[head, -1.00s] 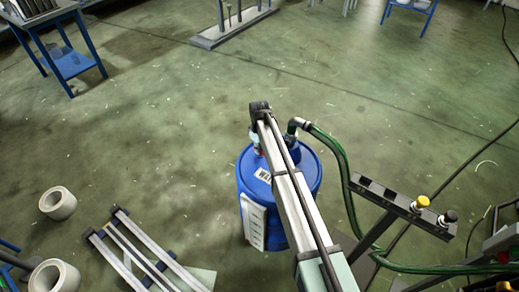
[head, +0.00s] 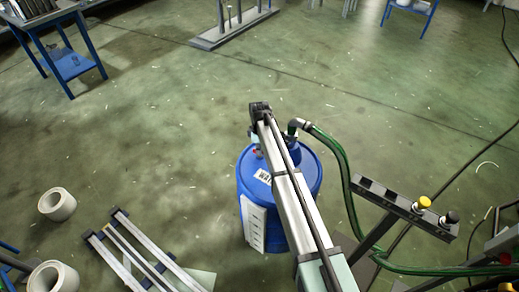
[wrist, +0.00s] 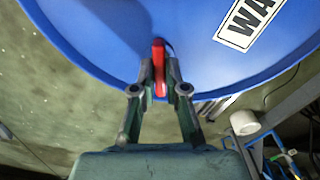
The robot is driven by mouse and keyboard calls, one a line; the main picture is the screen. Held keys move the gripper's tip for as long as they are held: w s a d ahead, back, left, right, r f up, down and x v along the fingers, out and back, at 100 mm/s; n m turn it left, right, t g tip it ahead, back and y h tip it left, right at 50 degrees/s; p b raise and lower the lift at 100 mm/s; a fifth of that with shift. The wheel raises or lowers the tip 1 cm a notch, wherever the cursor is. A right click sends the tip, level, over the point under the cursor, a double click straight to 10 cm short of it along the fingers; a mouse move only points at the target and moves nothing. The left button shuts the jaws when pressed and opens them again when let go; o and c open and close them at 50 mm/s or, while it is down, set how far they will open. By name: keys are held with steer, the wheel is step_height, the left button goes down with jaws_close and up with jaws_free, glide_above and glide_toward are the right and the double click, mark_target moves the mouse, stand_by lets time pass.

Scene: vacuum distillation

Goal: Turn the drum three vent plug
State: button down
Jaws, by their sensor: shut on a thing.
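A blue drum (head: 250,190) stands on the floor near the middle of the head view, with a label on its top and a white sheet on its side. In the wrist view the blue drum top (wrist: 100,35) fills the upper part. A red vent plug (wrist: 159,68) stands near the drum's rim. My gripper (wrist: 159,78) is shut on the red plug, one finger on each side. In the head view my arm crosses over the drum and largely hides the gripper and plug.
A green hose (head: 343,170) runs from a fitting on the drum top to the right. A metal stand with yellow and black knobs (head: 422,202) is right of the drum. Aluminium rails (head: 150,250) and white rolls (head: 57,204) lie at lower left. Floor behind the drum is clear.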

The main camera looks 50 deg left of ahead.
steer(key=c, duration=1.2)
jaws_free()
step_height(320, 180, up, 12)
steer(key=shift+s+f, duration=0.1)
